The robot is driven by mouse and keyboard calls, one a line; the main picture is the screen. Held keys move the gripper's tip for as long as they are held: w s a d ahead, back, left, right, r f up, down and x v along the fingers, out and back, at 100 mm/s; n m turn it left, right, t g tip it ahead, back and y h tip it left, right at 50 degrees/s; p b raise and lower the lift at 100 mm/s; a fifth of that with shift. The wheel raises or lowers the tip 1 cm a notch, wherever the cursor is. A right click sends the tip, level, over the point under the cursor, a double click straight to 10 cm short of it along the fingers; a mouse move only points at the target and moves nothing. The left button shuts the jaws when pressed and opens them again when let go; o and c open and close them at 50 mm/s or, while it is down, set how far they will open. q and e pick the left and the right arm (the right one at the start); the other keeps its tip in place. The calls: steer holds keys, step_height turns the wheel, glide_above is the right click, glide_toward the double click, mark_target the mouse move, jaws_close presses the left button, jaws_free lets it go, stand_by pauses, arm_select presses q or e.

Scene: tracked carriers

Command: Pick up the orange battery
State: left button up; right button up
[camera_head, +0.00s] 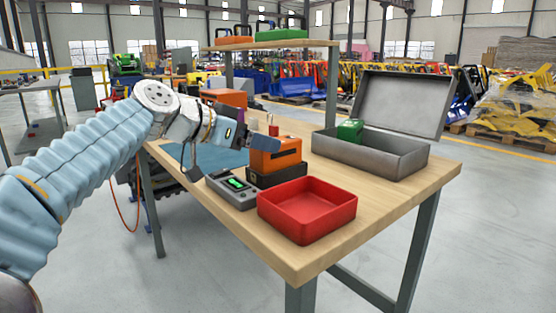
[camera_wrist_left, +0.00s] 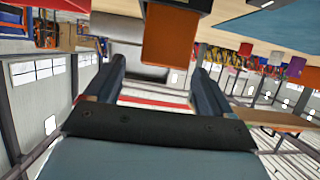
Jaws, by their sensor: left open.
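The orange battery (camera_head: 278,157) sits upright in a dark charger base (camera_head: 277,176) on the wooden workbench, behind the red tray. My left gripper (camera_head: 264,142) comes in from the left and is open, with a finger at the battery's upper left side in the head view. In the left wrist view, which is turned over, the orange battery (camera_wrist_left: 168,36) shows ahead, between the directions of the two open fingers (camera_wrist_left: 160,72). Nothing is held between them. I cannot tell whether a finger touches the battery. My right gripper is not in view.
A red tray (camera_head: 307,228) stands at the bench's front. A grey meter (camera_head: 232,190) with a green screen lies left of the charger. An open metal case (camera_head: 375,160) with a green block (camera_head: 350,130) stands right. A shelf (camera_head: 275,44) rises behind.

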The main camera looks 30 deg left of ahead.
arm_select(q)
steer(key=x, duration=0.6)
steer(key=shift+w+r, duration=0.2)
steer(key=shift+r, duration=0.05)
steer(key=shift+c, duration=0.3)
jaws_close()
steer(key=shift+r+p, duration=0.2)
steer(key=shift+p, duration=0.1)
